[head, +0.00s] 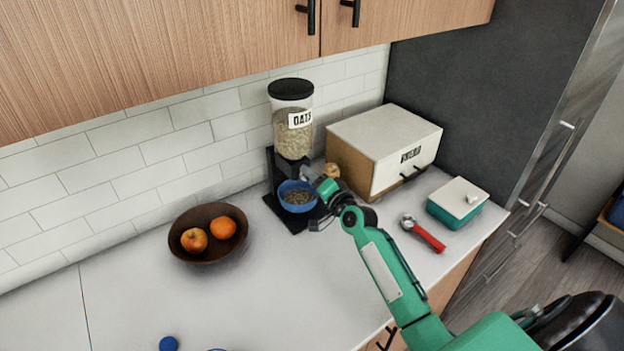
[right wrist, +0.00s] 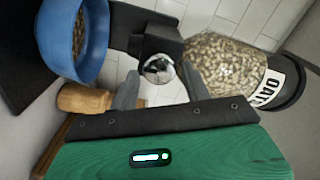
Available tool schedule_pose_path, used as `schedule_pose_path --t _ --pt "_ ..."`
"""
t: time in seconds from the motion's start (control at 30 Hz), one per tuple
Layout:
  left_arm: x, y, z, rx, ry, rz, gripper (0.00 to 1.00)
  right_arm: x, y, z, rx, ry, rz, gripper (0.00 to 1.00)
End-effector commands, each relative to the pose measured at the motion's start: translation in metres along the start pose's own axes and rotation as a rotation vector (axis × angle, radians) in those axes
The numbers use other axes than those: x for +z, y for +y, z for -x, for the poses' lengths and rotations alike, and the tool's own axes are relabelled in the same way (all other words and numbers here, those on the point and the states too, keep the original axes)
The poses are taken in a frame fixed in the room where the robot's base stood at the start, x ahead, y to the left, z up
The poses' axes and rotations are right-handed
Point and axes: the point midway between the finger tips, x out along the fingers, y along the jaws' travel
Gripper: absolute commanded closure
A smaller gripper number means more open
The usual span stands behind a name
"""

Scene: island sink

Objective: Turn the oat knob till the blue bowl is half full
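The oat dispenser (head: 292,119) stands against the tiled wall, its clear hopper holding oats above a black stand. The round silver knob (right wrist: 158,68) shows in the right wrist view, in front of the black dispenser housing. The blue bowl (head: 286,187) stands upright under the dispenser with oats inside; it also shows in the right wrist view (right wrist: 56,58), where its wall hides part of the contents. My right gripper (right wrist: 158,78) has its fingers apart on either side of the knob, with small gaps seeming to show. My left gripper is not in view.
A brown bowl (head: 187,217) with fruit stands left of the dispenser. A white-topped box (head: 385,135), a teal container (head: 455,207) and a red-handled scoop (head: 428,237) are at right. A wooden item (right wrist: 84,98) is close to the gripper. The front-left counter is mostly clear.

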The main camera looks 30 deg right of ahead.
Motion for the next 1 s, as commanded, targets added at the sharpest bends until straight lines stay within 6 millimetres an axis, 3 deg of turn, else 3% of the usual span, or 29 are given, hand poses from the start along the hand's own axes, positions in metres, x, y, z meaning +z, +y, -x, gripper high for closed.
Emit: schedule_pose_path --t 0.47,1.0 --pt "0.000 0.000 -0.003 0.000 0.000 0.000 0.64 0.002 0.002 0.009 0.002 -0.002 0.000 0.41" --pt "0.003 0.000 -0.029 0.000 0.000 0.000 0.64 0.002 0.003 0.108 0.002 -0.002 0.002 0.41"
